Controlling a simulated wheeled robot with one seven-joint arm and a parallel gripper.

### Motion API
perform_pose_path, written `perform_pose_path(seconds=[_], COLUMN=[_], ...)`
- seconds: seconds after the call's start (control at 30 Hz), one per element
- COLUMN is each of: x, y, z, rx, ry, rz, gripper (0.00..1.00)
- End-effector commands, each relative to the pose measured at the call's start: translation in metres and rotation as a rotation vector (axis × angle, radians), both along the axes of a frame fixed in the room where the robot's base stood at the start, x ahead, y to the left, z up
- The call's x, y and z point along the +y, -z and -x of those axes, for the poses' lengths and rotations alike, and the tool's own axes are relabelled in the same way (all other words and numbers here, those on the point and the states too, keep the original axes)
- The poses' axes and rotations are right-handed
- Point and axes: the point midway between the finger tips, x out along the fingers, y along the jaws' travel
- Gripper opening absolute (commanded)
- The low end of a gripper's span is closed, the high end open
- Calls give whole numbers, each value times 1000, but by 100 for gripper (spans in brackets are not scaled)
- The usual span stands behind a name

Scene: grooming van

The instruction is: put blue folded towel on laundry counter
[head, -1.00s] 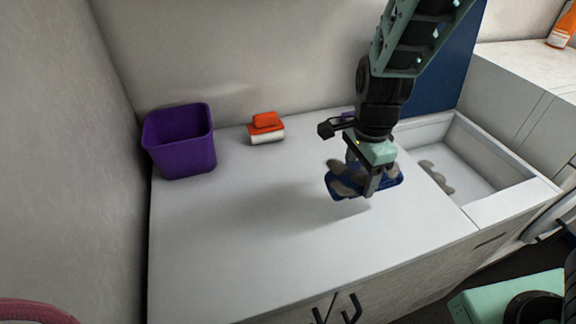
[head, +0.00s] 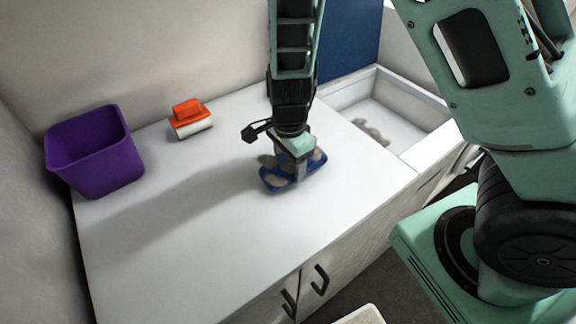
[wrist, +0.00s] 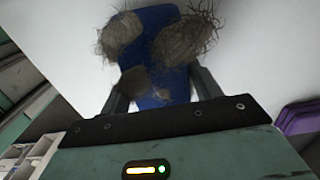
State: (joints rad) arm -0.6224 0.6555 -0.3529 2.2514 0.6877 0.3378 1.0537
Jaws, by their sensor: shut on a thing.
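The blue folded towel (head: 274,181) has several grey-brown clumps that look like fur on it. My gripper (head: 297,176) is shut on the towel, with one finger on each side of it. In the wrist view the towel (wrist: 155,22) lies between the two fingers, with hairy clumps partly covering it. The towel is at or just above the white counter top (head: 190,235); I cannot tell whether it touches. The towel's far side is partly hidden by my gripper.
A purple bin (head: 95,155) stands at the counter's left end. An orange-topped brush-like item (head: 190,118) lies near the back wall. A recessed basin (head: 400,128) with a grey clump (head: 372,130) is at the right. The counter's front left is clear.

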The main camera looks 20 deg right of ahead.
Motion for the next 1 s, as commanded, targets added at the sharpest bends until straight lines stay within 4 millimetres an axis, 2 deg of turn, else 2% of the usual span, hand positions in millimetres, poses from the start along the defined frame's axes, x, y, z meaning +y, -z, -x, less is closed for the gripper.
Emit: perform_pose_path(seconds=[0.03, 0.1, 0.47, 0.5, 0.53, 0.57, 0.83, 1.0], x=[-1, 0, 0, 0, 0, 0, 0, 1], y=[9, 14, 18, 17, 17, 17, 15, 0], z=[1, 0, 0, 0, 0, 0, 0, 0], rx=[4, 1, 0, 0, 0, 0, 0, -2], ry=[3, 2, 1, 1, 1, 1, 1, -2], rz=[1, 0, 0, 0, 0, 0, 0, -1], gripper=[41, 41, 41, 74, 83, 85, 85, 85])
